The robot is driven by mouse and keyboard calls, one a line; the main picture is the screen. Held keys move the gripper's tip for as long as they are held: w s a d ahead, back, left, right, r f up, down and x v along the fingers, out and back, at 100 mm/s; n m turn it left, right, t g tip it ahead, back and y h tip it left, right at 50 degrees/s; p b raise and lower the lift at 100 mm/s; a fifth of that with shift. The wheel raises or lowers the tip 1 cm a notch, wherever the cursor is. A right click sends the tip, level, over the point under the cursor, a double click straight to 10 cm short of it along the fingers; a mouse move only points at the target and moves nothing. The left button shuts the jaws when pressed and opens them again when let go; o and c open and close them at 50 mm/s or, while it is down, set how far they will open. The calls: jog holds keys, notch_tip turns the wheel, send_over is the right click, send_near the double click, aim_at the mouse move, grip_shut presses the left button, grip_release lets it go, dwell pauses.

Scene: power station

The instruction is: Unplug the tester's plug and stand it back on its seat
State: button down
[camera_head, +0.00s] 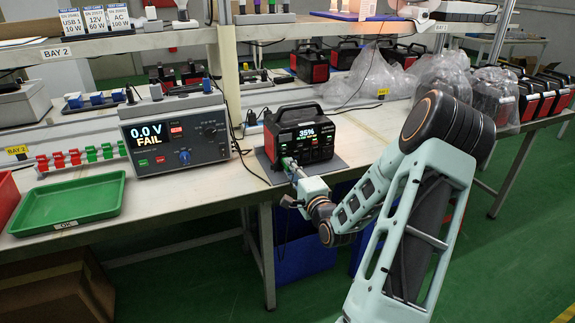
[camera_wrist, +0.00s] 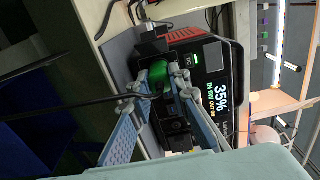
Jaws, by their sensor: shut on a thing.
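The power station (camera_head: 300,116), a black and red box reading 35%, stands on a grey mat on the bench. It fills the middle of the wrist view (camera_wrist: 208,62). A green plug (camera_wrist: 159,72) with a dark cable is at its front face, apparently in a socket. My gripper (camera_head: 291,165) is at the lower left of that face, its fingers (camera_wrist: 161,88) shut on the green plug. The tester (camera_head: 175,148) stands left of the station, reading 0.0 V and FAIL. I cannot make out the plug's seat for certain.
A green tray (camera_head: 72,203) lies at the front left. A rack of red and green pieces (camera_head: 82,158) stands behind it. Bagged units (camera_head: 368,78) stand to the right. A shelf (camera_head: 120,42) overhangs the bench. The bench between tester and station is mostly clear, with a cable across it.

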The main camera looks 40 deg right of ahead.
jog(key=shift+p+v, duration=0.3)
jog(key=shift+v, duration=1.7)
